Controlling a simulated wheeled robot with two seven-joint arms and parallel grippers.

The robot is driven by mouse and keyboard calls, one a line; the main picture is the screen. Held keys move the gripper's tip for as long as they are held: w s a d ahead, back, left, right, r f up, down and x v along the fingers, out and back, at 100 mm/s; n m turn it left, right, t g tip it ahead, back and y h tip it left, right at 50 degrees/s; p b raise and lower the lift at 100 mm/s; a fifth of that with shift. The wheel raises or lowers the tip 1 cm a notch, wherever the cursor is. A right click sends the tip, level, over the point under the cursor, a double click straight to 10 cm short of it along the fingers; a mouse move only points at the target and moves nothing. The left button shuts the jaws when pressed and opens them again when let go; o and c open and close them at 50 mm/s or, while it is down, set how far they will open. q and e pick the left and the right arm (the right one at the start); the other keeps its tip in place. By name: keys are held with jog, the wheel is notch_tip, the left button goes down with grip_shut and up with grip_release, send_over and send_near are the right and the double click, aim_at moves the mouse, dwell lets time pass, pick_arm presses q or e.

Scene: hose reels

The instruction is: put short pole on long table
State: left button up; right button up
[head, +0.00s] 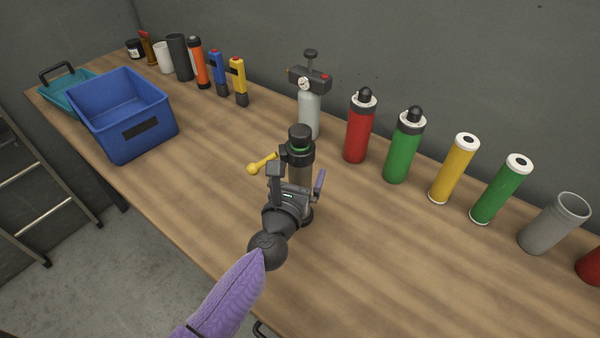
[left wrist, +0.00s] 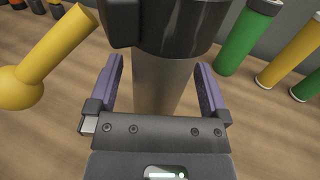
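A grey pole (head: 299,176) with a black head and a green ring stands upright on the long wooden table (head: 210,160), and it also shows in the left wrist view (left wrist: 158,82). A yellow ball-ended rod (head: 261,163) shows beside its head; I cannot tell if they are joined. My left gripper (head: 298,180) is at the pole, below the black head. Its purple fingers (left wrist: 159,88) are open on both sides of the pole, with gaps showing. The pole's lower part is largely hidden by my gripper. My right gripper is not in view.
A blue bin (head: 121,141) and a teal tray (head: 58,97) stand at the far left. A gauge-topped cylinder (head: 309,115), a red bottle (head: 357,135), a green bottle (head: 402,153) and several tubes line the wall. The table's front middle is clear.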

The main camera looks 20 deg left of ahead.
pick_arm(q)
jog(key=shift+r+p, duration=0.3)
jog(key=shift+r, duration=0.05)
jog(key=s+b, duration=0.1)
jog(key=s, duration=1.1)
jog(key=shift+f, duration=0.15)
